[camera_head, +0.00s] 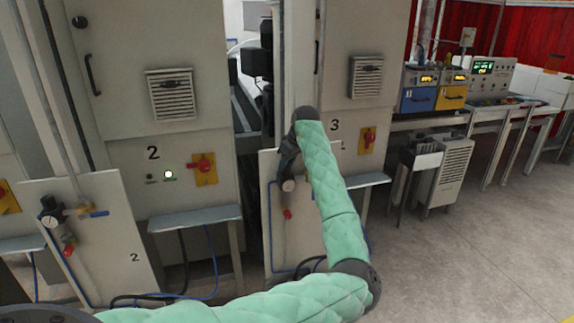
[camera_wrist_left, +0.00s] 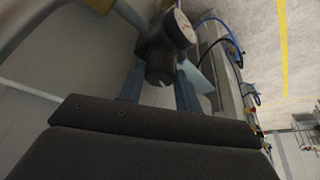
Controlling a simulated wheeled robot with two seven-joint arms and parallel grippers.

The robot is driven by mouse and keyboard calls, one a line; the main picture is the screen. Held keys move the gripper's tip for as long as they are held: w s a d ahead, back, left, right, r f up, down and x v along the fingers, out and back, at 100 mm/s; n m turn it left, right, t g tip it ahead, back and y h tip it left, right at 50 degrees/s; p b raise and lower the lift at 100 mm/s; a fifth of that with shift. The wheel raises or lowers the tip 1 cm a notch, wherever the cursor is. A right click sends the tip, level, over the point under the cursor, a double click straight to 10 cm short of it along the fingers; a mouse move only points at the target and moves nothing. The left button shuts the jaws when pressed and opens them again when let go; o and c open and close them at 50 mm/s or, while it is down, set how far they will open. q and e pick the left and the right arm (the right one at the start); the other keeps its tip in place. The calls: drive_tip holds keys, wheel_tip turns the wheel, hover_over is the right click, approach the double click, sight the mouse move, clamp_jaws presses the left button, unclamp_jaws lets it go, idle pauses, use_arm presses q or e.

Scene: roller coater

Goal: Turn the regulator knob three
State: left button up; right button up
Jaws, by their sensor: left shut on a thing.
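The regulator of station three has a dark body with a round gauge (camera_wrist_left: 184,26), seen in the wrist view. Its dark cylindrical knob (camera_wrist_left: 160,67) points toward my wrist camera. My left gripper (camera_wrist_left: 159,82) has one finger on each side of the knob and is shut on it. In the head view my left gripper (camera_head: 287,158) is at the panel of the cabinet marked 3 (camera_head: 350,95). The gauge (camera_head: 288,185) shows just below it, while the knob is hidden by the gripper and arm. My right gripper is not in view.
Cabinet 2 (camera_head: 120,100) stands to the left with its own regulator (camera_head: 48,210) on a slanted panel. Red switches (camera_head: 368,138) and small shelves (camera_head: 195,218) stick out from the cabinets. A bench with blue and yellow devices (camera_head: 420,98) stands at the right.

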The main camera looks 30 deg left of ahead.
use_arm(q)
drive_tip(key=shift+r, duration=0.1)
idle(0.3)
drive_tip(key=o, duration=1)
drive_tip(key=shift+c, duration=0.2)
drive_tip(key=shift+s+r, duration=0.1)
